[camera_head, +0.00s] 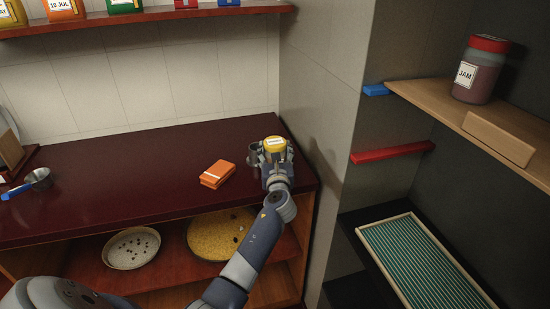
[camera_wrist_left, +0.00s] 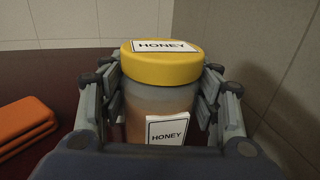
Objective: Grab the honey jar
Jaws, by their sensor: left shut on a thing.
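The honey jar (camera_wrist_left: 162,95) has a yellow lid and white labels reading HONEY. In the head view its yellow lid (camera_head: 274,143) shows at the right end of the dark red counter. My left gripper (camera_head: 274,160) is shut around the jar's sides, with fingers on both sides of it in the left wrist view (camera_wrist_left: 162,110). The jar is upright. Its lower part is hidden by the gripper, so I cannot tell whether it touches the counter. My right gripper is not in view.
A tiled wall is behind and a pillar (camera_head: 335,90) is to the right. A jam jar (camera_head: 475,80) stands on the right shelf. The counter's middle is clear.

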